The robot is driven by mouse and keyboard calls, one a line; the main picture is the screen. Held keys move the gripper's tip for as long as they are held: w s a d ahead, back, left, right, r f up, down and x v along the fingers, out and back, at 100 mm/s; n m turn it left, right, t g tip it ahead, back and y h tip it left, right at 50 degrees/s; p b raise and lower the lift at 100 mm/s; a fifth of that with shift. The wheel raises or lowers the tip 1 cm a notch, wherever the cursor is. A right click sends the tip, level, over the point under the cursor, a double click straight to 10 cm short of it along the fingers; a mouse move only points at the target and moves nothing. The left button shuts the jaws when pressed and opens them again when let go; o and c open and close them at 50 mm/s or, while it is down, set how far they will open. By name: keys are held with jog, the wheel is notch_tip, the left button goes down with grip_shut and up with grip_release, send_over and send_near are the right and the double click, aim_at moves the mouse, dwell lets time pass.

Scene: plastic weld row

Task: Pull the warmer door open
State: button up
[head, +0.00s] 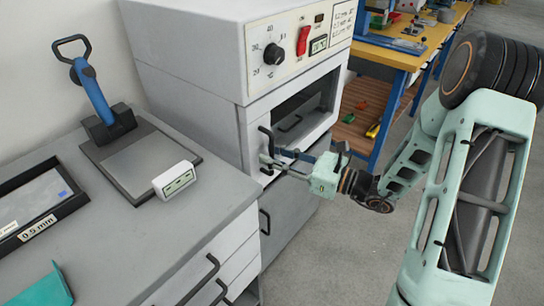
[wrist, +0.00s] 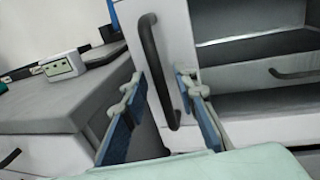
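The warmer (head: 190,50) is a light grey cabinet with a dial and a red switch on top. Its white door (head: 256,120) has a large window and looks shut, with a dark handle (head: 265,142) upright on its left side. The handle also shows in the wrist view (wrist: 151,60). My gripper (head: 280,161) is at the door front, near the lower part of the handle. In the wrist view my gripper (wrist: 163,88) is open, one blue-padded finger on each side of the handle. I cannot tell whether either finger touches it.
An inner shelf with its own dark handle (wrist: 293,74) shows through the window. Left of the warmer, a grey counter (head: 215,205) with drawers carries a blue-handled tool (head: 93,95) and a small white box (head: 176,180). An orange-topped workbench (head: 400,55) stands behind. The floor at right is clear.

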jog(key=shift+w+a, duration=0.15)
jog(key=shift+a, duration=0.15)
grip_shut()
dwell(0.3)
